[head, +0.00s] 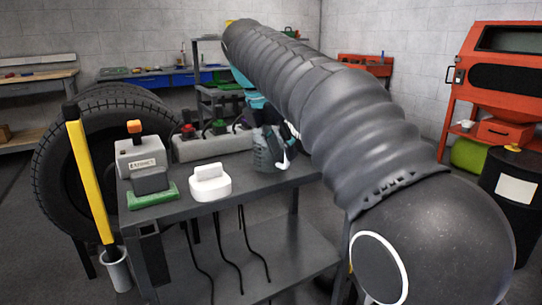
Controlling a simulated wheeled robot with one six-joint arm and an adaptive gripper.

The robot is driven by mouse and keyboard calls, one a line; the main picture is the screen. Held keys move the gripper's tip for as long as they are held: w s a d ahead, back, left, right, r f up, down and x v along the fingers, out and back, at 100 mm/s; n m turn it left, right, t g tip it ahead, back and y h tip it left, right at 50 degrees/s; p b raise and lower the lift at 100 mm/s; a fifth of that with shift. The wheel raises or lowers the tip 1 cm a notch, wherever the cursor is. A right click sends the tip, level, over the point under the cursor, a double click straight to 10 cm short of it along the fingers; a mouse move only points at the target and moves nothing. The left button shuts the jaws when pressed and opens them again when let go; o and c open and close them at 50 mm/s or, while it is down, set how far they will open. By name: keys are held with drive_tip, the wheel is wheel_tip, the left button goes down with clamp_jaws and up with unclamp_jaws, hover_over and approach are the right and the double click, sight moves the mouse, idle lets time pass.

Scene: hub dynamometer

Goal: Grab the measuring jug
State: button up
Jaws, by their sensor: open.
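A dark grey, jug-like shape (262,157) stands at the back right edge of the grey bench (240,192) in the head view. I take it to be the measuring jug, but its outline merges with my gripper and I cannot make out any scale marks. My gripper (276,146) hangs below the teal section of my arm, at or right beside this shape, and is open. A small white curved part shows at its right. My large ribbed arm crosses the view and hides the area to the right. I cannot tell whether the fingers touch the jug.
A white lidded object (210,182) and a grey device on a green base (151,187) stand at the bench's front left. A grey box with knobs (205,146) is behind. Tyres (58,170), a yellow post (88,175) and a black drum (512,195) flank the bench.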

sight(287, 163)
drive_tip(key=shift+b+x, duration=0.8)
drive_tip(key=shift+x, duration=1.85)
drive_tip(key=shift+c, duration=0.2)
clamp_jaws()
